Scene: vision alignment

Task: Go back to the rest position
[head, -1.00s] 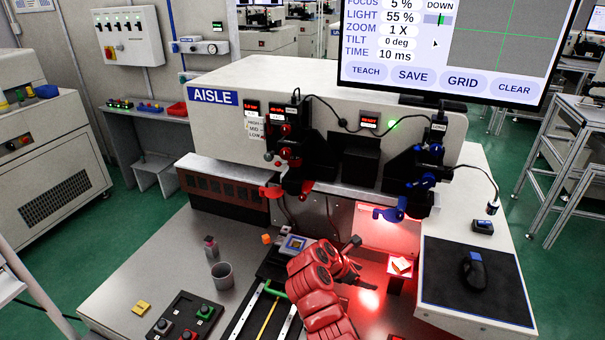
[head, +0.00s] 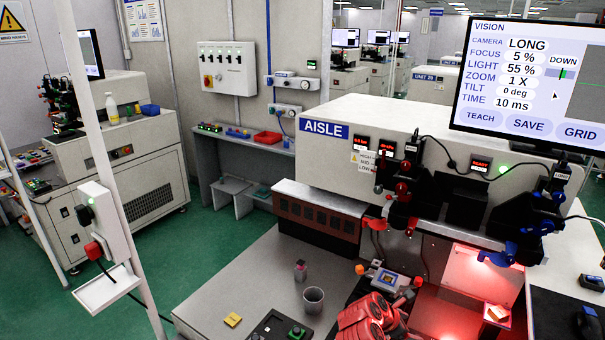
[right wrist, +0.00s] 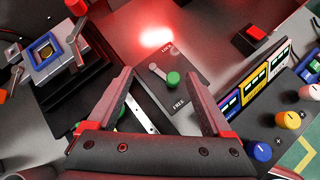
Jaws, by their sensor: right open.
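My right gripper (right wrist: 158,78) is open and empty in the right wrist view, with two dark fingers spread apart. Between and beyond its fingertips is a panel with a green knob (right wrist: 173,79) marked LOCK and FREE; the fingers look apart from it. In the head view my red right arm comes in at the bottom, near the front of the AISLE machine (head: 430,150), and its gripper is mostly cut off or hidden. My left gripper is not in view. A fixture with a gold-centred square part (right wrist: 45,50) is at upper left in the wrist view.
A pale block (head: 497,313) lies under the red light. Coloured knobs (right wrist: 288,120) are at the wrist view's right. A monitor (head: 525,90) hangs above.

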